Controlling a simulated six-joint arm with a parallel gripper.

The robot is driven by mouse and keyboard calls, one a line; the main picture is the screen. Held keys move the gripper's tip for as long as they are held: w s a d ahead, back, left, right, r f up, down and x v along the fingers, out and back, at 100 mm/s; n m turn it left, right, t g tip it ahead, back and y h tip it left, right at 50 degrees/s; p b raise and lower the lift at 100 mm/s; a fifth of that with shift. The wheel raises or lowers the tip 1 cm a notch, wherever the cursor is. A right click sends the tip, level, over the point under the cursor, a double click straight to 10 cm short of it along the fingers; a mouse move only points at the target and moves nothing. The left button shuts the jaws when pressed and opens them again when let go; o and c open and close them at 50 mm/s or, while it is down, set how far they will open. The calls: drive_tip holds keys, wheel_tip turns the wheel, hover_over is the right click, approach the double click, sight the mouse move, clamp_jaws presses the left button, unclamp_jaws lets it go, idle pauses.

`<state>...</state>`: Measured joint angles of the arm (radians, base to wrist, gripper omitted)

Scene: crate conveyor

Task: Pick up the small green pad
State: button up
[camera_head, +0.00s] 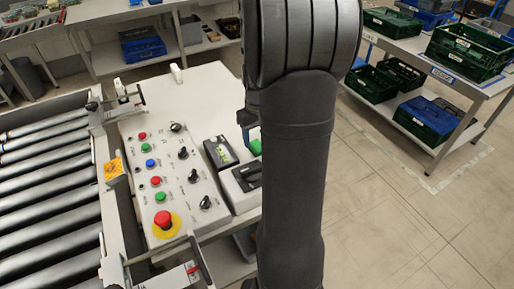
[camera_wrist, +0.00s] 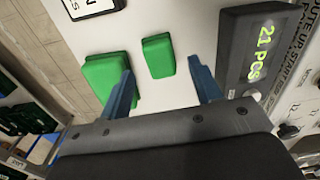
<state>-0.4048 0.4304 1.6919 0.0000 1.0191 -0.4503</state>
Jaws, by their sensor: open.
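In the wrist view, a small green pad (camera_wrist: 158,54) lies on the white surface, between and just beyond the blue fingertips of my gripper (camera_wrist: 161,68). The gripper is open with nothing held. A larger, thicker green pad (camera_wrist: 103,72) lies to its left, and the left finger covers part of its right edge. In the head view, a patch of green (camera_head: 255,147) shows beside my arm; I cannot tell which pad it is. My arm hides most of the gripper there.
A black counter (camera_wrist: 262,48) reading "21 PCS" stands close to the right finger. A control panel (camera_head: 151,213) with buttons and knobs lies left of my arm, beside a roller conveyor (camera_head: 45,190).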

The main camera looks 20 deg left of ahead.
drive_tip(key=shift+f, duration=1.5)
drive_tip(key=c, duration=1.1)
drive_tip(key=shift+o, duration=0.2)
drive_tip(key=shift+w+a+r, duration=0.1)
drive_tip(key=shift+r, duration=0.45)
drive_tip(key=r, duration=0.2)
drive_tip(key=d+r, duration=0.1)
drive_tip(key=shift+d+r, duration=0.1)
drive_tip(key=shift+r, duration=0.3)
drive_tip(key=s+d+r, duration=0.2)
drive_tip(key=d+r, duration=0.4)
drive_tip(key=d, duration=0.4)
drive_tip(key=shift+d, duration=0.2)
